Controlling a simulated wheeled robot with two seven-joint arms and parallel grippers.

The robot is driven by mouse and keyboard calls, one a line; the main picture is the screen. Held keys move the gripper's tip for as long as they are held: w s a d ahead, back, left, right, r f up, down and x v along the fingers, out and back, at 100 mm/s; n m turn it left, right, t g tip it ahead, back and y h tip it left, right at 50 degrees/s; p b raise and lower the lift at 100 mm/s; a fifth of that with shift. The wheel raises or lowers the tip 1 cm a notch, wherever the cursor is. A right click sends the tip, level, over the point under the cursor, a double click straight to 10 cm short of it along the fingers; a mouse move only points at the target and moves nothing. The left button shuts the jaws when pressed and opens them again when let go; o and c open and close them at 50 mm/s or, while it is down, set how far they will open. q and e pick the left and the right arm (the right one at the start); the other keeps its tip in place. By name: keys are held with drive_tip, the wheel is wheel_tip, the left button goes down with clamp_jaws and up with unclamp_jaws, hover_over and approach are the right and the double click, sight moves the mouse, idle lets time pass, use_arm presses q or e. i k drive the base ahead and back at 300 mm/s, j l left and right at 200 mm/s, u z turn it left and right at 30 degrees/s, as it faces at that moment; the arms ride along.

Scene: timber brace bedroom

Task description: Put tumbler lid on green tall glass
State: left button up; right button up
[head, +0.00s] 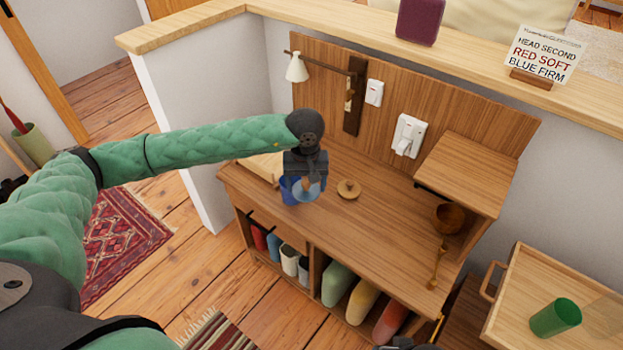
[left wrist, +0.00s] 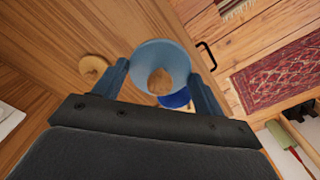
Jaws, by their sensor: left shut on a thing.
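The tumbler lid (head: 307,192) appears to be a light blue disc with a wooden knob. It is between the fingers of my left gripper (head: 305,181), which is shut on it above the desk. In the left wrist view, the lid (left wrist: 160,56) lies between the two fingertips of the left gripper (left wrist: 160,82), knob toward the camera. A dark blue cup (head: 288,188) is just below and behind it, partly hidden. The green tall glass (head: 556,318) stands on the light wooden tray at the lower right, far from the lid. Dark parts at the bottom edge may be my right gripper; its jaws are unclear.
A round wooden lid (head: 348,191) lies on the desk (head: 385,222) right of the held lid. The desk's middle is clear.

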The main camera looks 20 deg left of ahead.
sight(566, 313)
drive_tip(key=k, duration=0.65)
drive_tip(key=z, duration=1.5)
drive_tip(key=i+j+z, duration=0.15)
drive_tip(key=j+z, duration=0.3)
drive_tip(key=j, duration=0.3)
drive_tip(key=j+z, duration=0.45)
drive_tip(key=j, duration=0.3)
